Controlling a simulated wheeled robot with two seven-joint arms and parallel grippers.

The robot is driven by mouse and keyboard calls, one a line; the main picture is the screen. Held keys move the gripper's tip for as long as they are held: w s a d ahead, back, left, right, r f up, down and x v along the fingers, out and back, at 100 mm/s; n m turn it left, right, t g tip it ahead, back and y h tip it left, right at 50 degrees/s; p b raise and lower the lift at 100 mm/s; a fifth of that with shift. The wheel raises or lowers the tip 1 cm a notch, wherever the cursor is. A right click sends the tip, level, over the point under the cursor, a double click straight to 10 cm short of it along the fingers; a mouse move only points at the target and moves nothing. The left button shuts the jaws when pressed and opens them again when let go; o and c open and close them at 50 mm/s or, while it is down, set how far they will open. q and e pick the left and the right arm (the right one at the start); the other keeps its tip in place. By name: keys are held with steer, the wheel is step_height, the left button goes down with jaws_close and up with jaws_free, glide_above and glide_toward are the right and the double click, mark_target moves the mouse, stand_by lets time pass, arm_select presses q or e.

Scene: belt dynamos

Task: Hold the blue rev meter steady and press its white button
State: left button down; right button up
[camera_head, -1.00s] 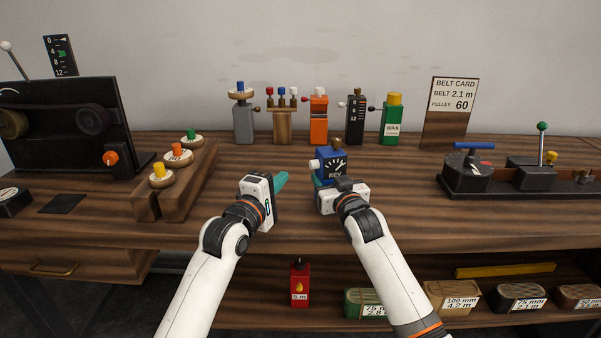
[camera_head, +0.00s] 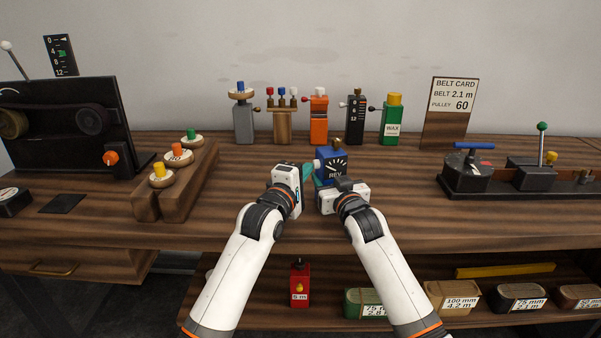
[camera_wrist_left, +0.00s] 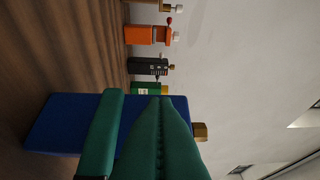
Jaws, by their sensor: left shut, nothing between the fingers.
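The blue rev meter (camera_head: 333,160) stands upright on the bench, with a dial face and a brass knob on top. Its white button (camera_head: 317,164) sticks out from its left side. My left gripper (camera_head: 307,171) is shut and empty, its green fingertips right beside the button; I cannot tell whether they touch. In the left wrist view, the closed fingers (camera_wrist_left: 152,130) cover part of the blue meter (camera_wrist_left: 65,118), and the button is hidden. My right gripper (camera_head: 332,182) is at the meter's lower front, with a green finger along its left side, and appears closed on it.
Behind stand a grey post (camera_head: 243,124), a wooden stand (camera_head: 283,127), an orange device (camera_head: 319,122), a black gauge (camera_head: 356,120) and a green wax bottle (camera_head: 391,122). A rack with coloured knobs (camera_head: 176,190) is left, a lever device (camera_head: 466,172) right. Bench between is clear.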

steer(key=shift+a, duration=0.1)
arm_select(q)
steer(key=shift+w+d, duration=0.1)
steer(key=shift+d, duration=0.7)
arm_select(e)
steer(key=shift+s+a+r, duration=0.1)
steer(key=shift+a, duration=0.1)
steer(key=shift+d, duration=0.25)
arm_select(q)
steer(key=s+a, duration=0.8)
steer(key=s, duration=0.2)
steer(key=shift+a+f, duration=0.4)
steer(key=shift+s, duration=0.1)
arm_select(e)
steer(key=o, duration=1.5)
